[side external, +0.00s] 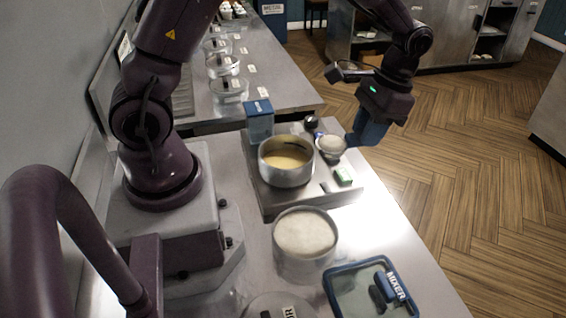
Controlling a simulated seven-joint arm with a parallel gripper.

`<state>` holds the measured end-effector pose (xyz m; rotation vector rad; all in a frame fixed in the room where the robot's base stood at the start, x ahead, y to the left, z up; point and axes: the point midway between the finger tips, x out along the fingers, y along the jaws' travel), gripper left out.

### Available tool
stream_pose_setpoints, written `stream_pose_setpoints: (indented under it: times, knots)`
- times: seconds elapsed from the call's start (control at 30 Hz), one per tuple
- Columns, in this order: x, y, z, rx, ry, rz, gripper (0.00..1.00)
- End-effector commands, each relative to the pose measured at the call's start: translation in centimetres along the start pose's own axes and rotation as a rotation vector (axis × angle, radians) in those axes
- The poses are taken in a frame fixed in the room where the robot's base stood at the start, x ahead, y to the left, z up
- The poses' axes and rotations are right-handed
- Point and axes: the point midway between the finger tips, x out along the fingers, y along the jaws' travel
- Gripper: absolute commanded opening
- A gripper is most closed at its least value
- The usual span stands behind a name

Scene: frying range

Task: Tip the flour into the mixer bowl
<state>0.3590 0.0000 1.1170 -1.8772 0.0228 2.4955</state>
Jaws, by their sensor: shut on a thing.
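My gripper (352,140), with blue fingers, is at the right side of the grey raised platform. It is shut on a small cup (331,147) with pale, flour-like contents; the exact grip is hard to make out. The cup looks about upright, just right of a round metal bowl (287,176) on the platform. This bowl holds a yellowish mass, and a dark utensil or handle shows at its rim. No label shows on the bowl, so I cannot tell for sure that it is the mixer bowl.
A larger tub (304,262) of whitish contents stands in front. A blue-rimmed container (345,297) lies at the front right, with a "MIXER" tag (396,286). A blue box (259,124) and a small green-and-white block (343,176) are on the platform. Lidded jars (229,90) line the back counter.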

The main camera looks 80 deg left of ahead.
Motion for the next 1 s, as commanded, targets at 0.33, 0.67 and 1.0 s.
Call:
stream_pose_setpoints:
  times: [0.33, 0.67, 1.0]
  knots:
    - [0.0, 0.0, 0.2, -0.026, 0.001, 0.007, 0.0]
    - [0.7, -3.2, 0.3, -0.111, -0.012, 0.031, 0.0]
    - [3.1, -15.1, 1.7, -0.443, -0.024, 0.13, 0.0]
